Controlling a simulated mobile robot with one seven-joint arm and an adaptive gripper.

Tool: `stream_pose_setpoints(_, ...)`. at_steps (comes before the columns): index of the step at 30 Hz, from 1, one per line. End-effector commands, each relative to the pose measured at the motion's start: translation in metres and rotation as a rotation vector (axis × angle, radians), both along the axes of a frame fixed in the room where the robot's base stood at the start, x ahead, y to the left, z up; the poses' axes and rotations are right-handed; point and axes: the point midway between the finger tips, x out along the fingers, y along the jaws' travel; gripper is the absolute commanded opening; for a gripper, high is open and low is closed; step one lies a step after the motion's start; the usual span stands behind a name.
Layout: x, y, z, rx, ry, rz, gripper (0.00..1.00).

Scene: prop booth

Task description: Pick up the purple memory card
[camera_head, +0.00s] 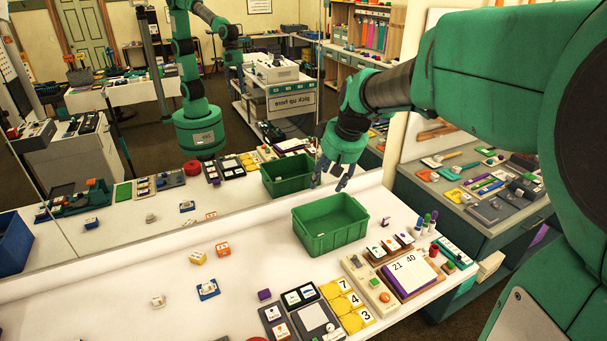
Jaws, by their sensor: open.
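My gripper (331,185) is open and empty. It hangs above the back of the table, near the green bin's back edge, up and to the right of the purple piece and well apart from it.
A green bin (331,240) stands mid-table. Dark trays with cards (318,317), yellow number tiles (340,286) and a calendar (411,273) crowd the front right. An orange-and-white piece (222,249) and a blue one (208,290) lie left. A mirror backs the table.

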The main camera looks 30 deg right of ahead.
Motion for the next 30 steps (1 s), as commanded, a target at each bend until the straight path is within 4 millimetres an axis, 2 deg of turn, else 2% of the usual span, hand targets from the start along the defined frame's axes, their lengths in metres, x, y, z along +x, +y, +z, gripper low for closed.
stream_pose_setpoints(1,0.01,-0.014,-0.009,0.003,0.006,-0.003,0.52)
stream_pose_setpoints(6,0.04,-0.058,-0.031,0.005,0.01,0.002,0.52)
stream_pose_setpoints(15,0.082,-0.143,-0.083,0.008,0.017,0.008,0.52)
stream_pose_setpoints(24,0.109,-0.234,-0.148,0.012,0.017,0.01,0.52)
stream_pose_setpoints(30,0.116,-0.296,-0.198,0.013,0.016,0.01,0.52)
